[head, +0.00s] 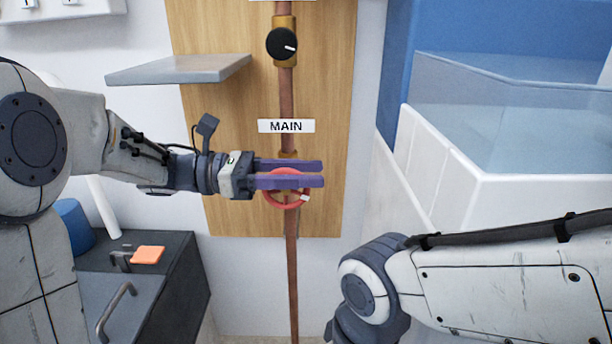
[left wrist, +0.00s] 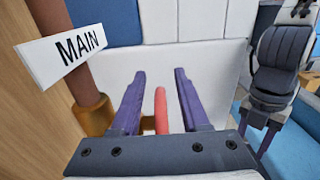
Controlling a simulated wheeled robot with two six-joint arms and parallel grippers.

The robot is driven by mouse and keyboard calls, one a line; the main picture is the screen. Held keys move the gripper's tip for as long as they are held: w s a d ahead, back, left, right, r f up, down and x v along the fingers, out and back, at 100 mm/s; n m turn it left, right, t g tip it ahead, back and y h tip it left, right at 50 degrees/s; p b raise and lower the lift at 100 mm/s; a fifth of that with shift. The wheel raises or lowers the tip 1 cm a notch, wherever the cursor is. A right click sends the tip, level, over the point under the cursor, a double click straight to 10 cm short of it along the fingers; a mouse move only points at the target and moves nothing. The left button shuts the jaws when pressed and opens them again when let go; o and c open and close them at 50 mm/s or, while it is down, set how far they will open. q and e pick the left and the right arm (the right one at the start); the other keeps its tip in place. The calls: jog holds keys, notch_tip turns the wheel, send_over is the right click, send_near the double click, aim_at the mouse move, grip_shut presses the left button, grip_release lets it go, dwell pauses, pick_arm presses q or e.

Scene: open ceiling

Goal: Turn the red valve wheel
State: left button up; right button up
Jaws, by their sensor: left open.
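The red valve wheel (head: 286,207) is a ring on the copper pipe below the white MAIN label (head: 286,126). A small white mark sits on its lower right rim. My left gripper (head: 322,173) reaches in from the left with its purple fingers apart, in front of the wheel's upper part, hiding some of it. In the left wrist view a red part of the wheel (left wrist: 161,111) stands between the two fingers, with gaps on both sides. My right gripper (left wrist: 257,135) shows at the right of the left wrist view, partly cut off.
A black knob (head: 282,44) is on the pipe above the label. A grey shelf (head: 178,69) juts out at upper left. A dark cabinet (head: 190,280) with an orange block (head: 147,254) stands lower left. A white-walled, glass-topped enclosure (head: 530,205) is at right.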

pick_arm(q)
jog(key=shift+d, duration=0.15)
grip_shut()
jog(key=shift+d+f+y+b, duration=0.2)
jog(key=shift+f+y+b, duration=0.05)
jog(key=shift+y+b, duration=0.35)
jog(key=shift+d+f+y, duration=0.1)
jog(key=shift+y, duration=0.5)
jog(key=shift+d+f+y, duration=0.1)
jog(key=shift+f+y, duration=0.25)
jog(key=shift+y, duration=0.65)
grip_release()
